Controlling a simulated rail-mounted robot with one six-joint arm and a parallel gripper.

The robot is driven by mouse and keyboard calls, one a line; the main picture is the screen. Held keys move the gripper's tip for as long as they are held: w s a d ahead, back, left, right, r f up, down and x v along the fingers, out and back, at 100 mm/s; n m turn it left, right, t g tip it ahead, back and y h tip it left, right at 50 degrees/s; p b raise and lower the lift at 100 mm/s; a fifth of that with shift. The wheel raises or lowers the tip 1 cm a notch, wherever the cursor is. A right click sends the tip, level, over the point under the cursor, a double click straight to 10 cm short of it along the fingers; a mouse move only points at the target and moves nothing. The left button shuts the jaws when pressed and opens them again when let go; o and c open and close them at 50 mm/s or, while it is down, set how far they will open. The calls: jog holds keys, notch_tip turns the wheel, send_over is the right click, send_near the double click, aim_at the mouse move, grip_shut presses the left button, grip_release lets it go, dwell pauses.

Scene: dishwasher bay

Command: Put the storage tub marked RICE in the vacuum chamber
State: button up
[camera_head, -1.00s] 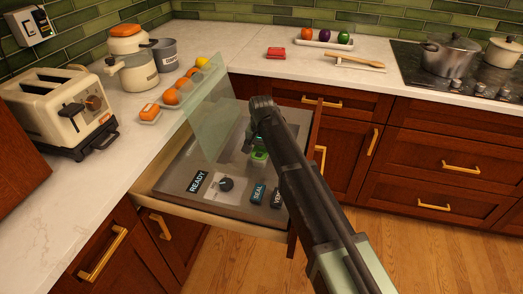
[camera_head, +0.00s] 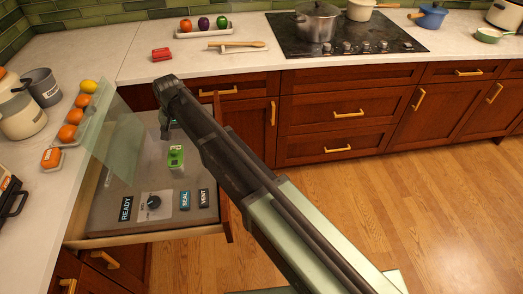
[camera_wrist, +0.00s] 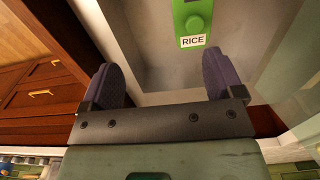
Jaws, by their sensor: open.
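The green RICE tub (camera_head: 176,157) stands in the grey vacuum chamber (camera_head: 112,212), set in a pulled-out drawer. In the wrist view the tub (camera_wrist: 193,12), with its white RICE label, is at the top edge, partly cut off, against the chamber's grey interior. The chamber's clear lid (camera_head: 116,140) is raised on the left. My gripper (camera_wrist: 160,80) is open, its two dark fingers apart with nothing between them. It is apart from the tub. In the head view my arm hides most of the gripper.
The control panel bears a READY display (camera_head: 126,208), a dial (camera_head: 154,202), and SEAL (camera_head: 185,200) and VENT (camera_head: 204,198) buttons. Orange fruit (camera_head: 68,133) lines the left counter. A red block (camera_head: 161,54), cutting board and stove (camera_head: 345,38) stand behind.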

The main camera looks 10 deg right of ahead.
jog(key=s+d, duration=0.6)
jog(key=d, duration=0.6)
jog(key=s+d, duration=0.7)
jog(key=d, duration=0.5)
jog(key=s+d, duration=0.6)
jog(key=d, duration=0.5)
jog(key=shift+s+d+m, duration=0.3)
jog(key=shift+s+d, duration=0.05)
jog(key=shift+d, duration=0.05)
